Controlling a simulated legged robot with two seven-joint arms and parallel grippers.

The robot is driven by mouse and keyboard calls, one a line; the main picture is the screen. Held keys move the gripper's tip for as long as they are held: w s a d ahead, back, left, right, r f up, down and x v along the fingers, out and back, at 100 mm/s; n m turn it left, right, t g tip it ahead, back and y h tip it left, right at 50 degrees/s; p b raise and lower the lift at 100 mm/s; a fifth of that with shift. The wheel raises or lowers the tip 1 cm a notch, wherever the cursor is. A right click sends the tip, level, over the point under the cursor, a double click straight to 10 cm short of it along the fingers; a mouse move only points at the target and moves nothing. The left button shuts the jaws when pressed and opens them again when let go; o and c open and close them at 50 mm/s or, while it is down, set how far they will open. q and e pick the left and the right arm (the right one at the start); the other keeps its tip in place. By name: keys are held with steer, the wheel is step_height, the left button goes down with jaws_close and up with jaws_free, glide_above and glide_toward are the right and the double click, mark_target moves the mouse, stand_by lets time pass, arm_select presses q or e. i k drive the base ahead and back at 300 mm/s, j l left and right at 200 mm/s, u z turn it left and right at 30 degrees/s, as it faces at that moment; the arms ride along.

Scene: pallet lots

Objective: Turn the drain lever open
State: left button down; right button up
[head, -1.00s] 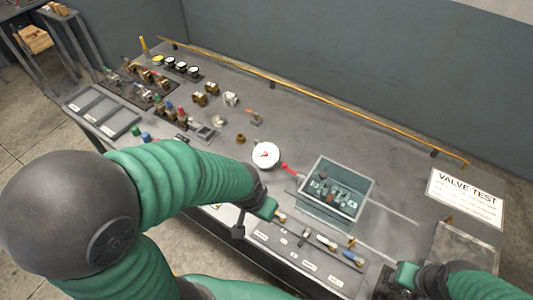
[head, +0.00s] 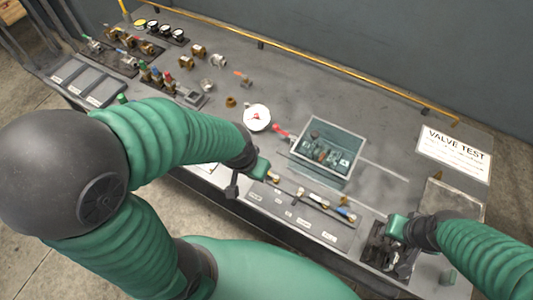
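A front strip (head: 290,215) on the bench carries a row of small valves with white labels too small to read. A red lever (head: 281,131) lies beside the round white gauge (head: 257,117). I cannot tell which lever is the drain lever. My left gripper (head: 256,178) hangs over the strip's left end, and its fingers are mostly hidden. My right gripper (head: 391,236) is over a dark fixture (head: 381,255) at the front right, its fingers unclear.
A grey-green open tray (head: 327,148) with small parts stands mid-bench. A white VALVE TEST sign (head: 454,153) lies at the right. Brass fittings, valves and labelled bins (head: 88,84) fill the left. A yellow pipe (head: 340,79) runs along the back edge. The back-middle surface is clear.

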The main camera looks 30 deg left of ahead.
mark_target(275, 178)
steer(key=l+u, duration=0.15)
steer(key=u, duration=0.2)
steer(key=l+u, duration=0.1)
steer(key=u, duration=0.25)
steer(key=k+l+u, duration=0.1)
steer(key=u, duration=0.25)
